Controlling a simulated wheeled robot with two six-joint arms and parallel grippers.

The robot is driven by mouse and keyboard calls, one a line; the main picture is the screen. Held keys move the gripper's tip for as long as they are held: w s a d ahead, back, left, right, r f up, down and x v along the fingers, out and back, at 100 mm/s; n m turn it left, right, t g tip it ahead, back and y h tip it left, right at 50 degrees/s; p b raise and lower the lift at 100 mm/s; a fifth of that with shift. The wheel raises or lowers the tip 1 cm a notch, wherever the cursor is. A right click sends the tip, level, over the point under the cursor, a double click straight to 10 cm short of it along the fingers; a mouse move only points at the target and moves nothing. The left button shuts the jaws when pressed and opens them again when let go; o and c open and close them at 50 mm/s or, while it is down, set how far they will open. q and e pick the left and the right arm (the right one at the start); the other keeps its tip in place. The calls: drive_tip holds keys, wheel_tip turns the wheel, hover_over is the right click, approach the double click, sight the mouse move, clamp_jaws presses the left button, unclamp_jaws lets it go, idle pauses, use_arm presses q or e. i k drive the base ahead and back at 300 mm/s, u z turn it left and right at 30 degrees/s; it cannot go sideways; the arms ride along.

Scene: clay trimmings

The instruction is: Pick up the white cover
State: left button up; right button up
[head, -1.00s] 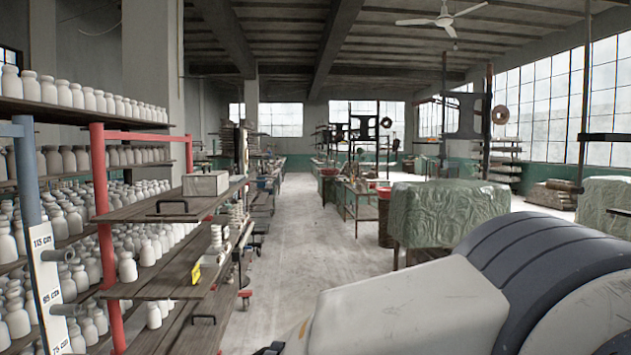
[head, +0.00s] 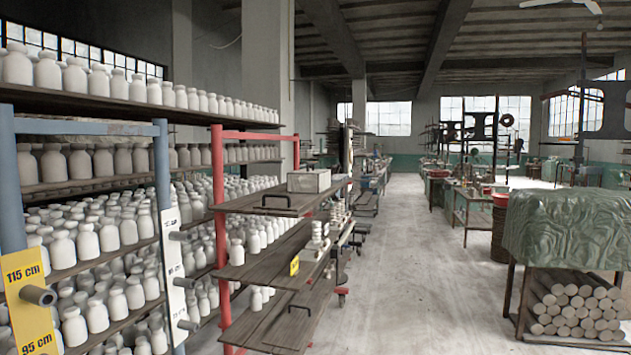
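I cannot make out a white cover for certain in the head view. A pale box (head: 309,181) sits on the top board of the red-framed rack (head: 219,210). Small stacks of white pieces (head: 318,236) stand on the board below it. Neither of my grippers is in view.
Shelves (head: 95,188) full of white bottles (head: 87,240) fill the left side. A table under a green cover (head: 570,230) stands at the right, with stacked clay-coloured rolls (head: 572,308) beneath. The grey floor (head: 415,290) between is clear.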

sight(308, 180)
drive_tip(key=z, duration=0.3)
drive_tip(key=i, duration=0.75)
drive_tip(key=z, duration=0.8)
drive_tip(key=i, duration=2.05)
drive_tip(key=z, duration=0.2)
drive_tip(key=i, duration=1.85)
drive_tip(key=u, duration=0.95)
drive_tip(key=i, duration=0.9)
drive_tip(key=u, duration=0.95)
